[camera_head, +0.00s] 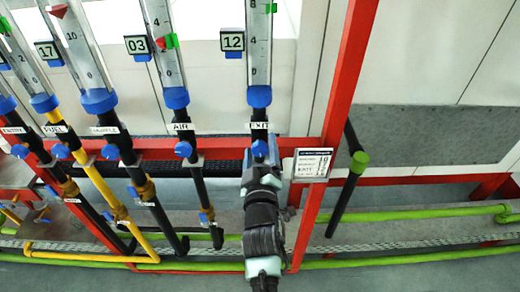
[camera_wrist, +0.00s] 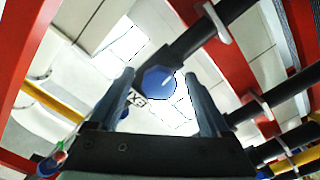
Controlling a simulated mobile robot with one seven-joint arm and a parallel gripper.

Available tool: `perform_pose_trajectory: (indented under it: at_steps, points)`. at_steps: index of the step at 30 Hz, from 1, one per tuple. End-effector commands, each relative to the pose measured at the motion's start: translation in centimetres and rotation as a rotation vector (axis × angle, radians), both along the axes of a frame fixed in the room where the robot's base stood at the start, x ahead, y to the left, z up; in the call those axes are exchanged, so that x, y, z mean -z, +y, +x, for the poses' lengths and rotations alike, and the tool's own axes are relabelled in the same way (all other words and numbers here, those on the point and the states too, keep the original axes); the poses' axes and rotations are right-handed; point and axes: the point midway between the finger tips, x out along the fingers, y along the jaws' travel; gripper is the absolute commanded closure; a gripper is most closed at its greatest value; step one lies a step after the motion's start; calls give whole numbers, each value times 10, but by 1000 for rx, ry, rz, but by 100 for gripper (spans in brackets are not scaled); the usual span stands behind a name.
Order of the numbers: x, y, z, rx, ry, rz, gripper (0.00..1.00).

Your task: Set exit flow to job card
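The exit flow tube (camera_head: 259,50) is a clear upright tube marked 8 and 4, with a 12 tag (camera_head: 232,41) and a green marker (camera_head: 271,8) near its top. Below its EXIT label (camera_head: 259,126) is a blue knob (camera_head: 260,149), also in the wrist view (camera_wrist: 160,83). My gripper (camera_head: 262,168) is just below this knob in the head view. In the wrist view my gripper (camera_wrist: 158,76) has its fingers apart, one each side of the knob, with no clear contact. The job card (camera_head: 312,164) hangs right of the knob; its small print is not readable.
Other tubes with blue knobs stand left, including AIR (camera_head: 181,127) and FUEL (camera_head: 55,129). A red post (camera_head: 337,110) rises just right of my arm. Green pipes (camera_head: 420,214) run low across the right.

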Motion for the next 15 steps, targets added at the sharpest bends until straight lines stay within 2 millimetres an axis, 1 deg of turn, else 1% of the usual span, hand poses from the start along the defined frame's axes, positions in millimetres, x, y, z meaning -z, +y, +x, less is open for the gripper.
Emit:
perform_pose_trajectory:
  at_steps: [8, 11, 15]
  points:
    - [0, -1, -2, 1, 1, 0, 19]
    - [-1, -2, -8, 3, 2, -1, 19]
    - [-2, -2, -24, 5, 2, 2, 19]
